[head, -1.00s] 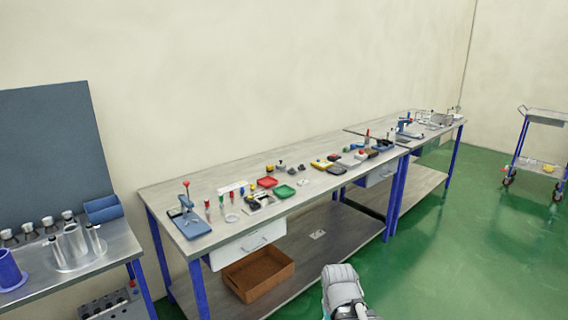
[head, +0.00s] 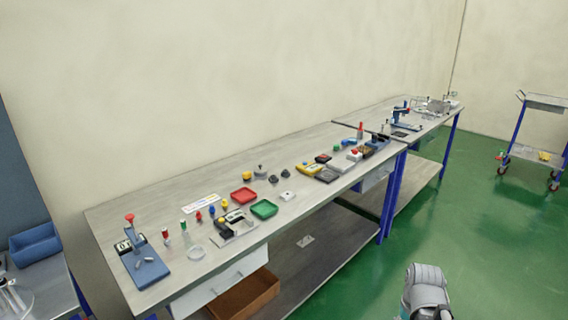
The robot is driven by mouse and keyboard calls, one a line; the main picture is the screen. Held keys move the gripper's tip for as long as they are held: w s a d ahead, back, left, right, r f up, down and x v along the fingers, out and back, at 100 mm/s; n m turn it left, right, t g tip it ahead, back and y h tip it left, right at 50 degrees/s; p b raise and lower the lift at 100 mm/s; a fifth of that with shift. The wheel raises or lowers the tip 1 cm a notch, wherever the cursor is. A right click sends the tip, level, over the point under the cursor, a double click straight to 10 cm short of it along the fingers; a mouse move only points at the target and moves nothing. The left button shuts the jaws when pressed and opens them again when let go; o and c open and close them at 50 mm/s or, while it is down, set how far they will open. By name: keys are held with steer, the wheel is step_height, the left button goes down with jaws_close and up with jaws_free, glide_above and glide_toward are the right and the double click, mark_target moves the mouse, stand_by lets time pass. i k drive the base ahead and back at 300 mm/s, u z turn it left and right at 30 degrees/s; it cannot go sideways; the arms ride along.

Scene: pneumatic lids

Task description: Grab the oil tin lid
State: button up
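I cannot make out the oil tin lid for certain among the small parts on the long workbench (head: 150,190). A grey round piece with a knob (head: 260,171) stands toward the back of the bench. A yellow piece (head: 247,175) is just left of it, and dark knobbed pieces (head: 285,178) are to its right. A clear round dish (head: 196,252) lies near the front edge. My gripper is not in view. A grey part of my arm shows at the bottom right, apart from the bench.
A blue press with a red knob (head: 147,266) stands at the left end. A brown box (head: 246,298) is below. A trolley (head: 535,155) stands far right. Green floor in front is clear.

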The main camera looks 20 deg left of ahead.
mark_target(260, 169)
steer(key=z, duration=0.1)
steer(key=i, duration=0.9)
steer(key=u, duration=0.4)
steer(key=i, duration=0.95)
steer(key=u, duration=0.5)
steer(key=k, duration=0.95)
steer(key=u, duration=0.1)
steer(key=i, duration=0.65)
steer(key=u, duration=0.05)
